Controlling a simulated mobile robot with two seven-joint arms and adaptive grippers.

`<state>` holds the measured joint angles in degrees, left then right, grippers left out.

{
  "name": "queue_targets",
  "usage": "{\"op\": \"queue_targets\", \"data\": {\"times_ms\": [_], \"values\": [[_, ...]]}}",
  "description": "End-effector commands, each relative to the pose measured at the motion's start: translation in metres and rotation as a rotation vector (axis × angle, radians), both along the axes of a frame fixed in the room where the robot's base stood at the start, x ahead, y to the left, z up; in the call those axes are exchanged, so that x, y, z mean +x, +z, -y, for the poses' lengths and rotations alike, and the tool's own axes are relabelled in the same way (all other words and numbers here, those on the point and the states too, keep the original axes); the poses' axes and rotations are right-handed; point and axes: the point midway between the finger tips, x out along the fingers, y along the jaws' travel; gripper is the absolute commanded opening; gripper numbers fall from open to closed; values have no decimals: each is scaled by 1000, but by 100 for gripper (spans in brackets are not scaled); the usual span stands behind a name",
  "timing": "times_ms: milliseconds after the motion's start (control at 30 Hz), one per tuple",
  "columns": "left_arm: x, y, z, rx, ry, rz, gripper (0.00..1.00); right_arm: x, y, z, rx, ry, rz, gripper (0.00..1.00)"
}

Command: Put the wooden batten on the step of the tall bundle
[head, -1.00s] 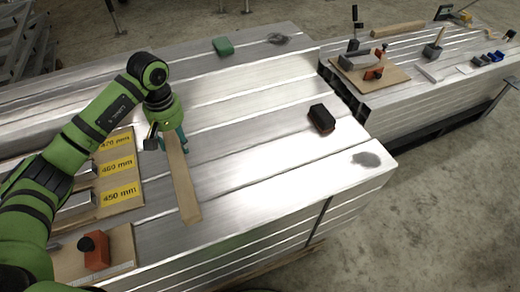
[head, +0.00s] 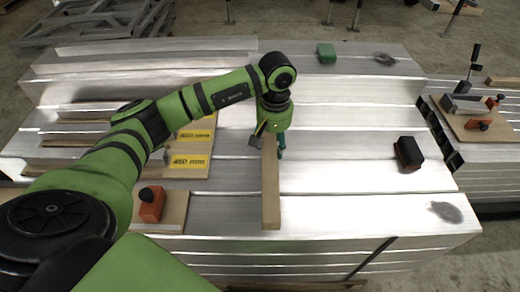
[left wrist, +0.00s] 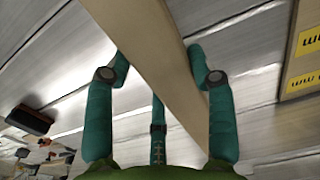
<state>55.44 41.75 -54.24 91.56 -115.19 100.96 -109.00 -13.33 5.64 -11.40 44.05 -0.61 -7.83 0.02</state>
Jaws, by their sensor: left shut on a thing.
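The wooden batten (head: 270,190) is a long, pale wooden bar in the head view, with its near end toward the front edge of the aluminium bundle (head: 340,210). My left gripper (head: 268,142) is shut on the batten near its far end. In the left wrist view the batten (left wrist: 150,50) runs between the teal fingers (left wrist: 160,75). The bundle's top is made of long silvery profiles, with levels rising toward the back left. I cannot tell whether the batten touches the top or hangs just above it. My right gripper is not in view.
A black block (head: 408,154) lies right of the batten, and a green block (head: 326,53) lies at the back. A board with yellow millimetre labels (head: 190,161) and an orange-black tool (head: 151,204) are on the left. Another bundle (head: 490,155) with a clamp board stands right.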

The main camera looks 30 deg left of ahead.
Motion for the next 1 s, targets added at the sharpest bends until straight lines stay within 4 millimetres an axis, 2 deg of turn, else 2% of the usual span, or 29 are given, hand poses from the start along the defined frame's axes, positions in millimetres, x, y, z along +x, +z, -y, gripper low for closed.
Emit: {"op": "queue_targets", "data": {"times_ms": [33,133,300,467,700,1000], "values": [[0,-6,-12,0,5,-1,6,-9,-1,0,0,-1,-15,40],[0,-17,-31,0,3,0,6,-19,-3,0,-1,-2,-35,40],[1,-29,-49,-1,0,2,6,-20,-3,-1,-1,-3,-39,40],[1,-37,-52,-3,-1,1,6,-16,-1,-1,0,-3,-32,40],[1,-69,-51,-3,0,2,6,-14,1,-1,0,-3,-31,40],[2,-71,-51,-2,-2,3,6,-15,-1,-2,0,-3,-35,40]]}}
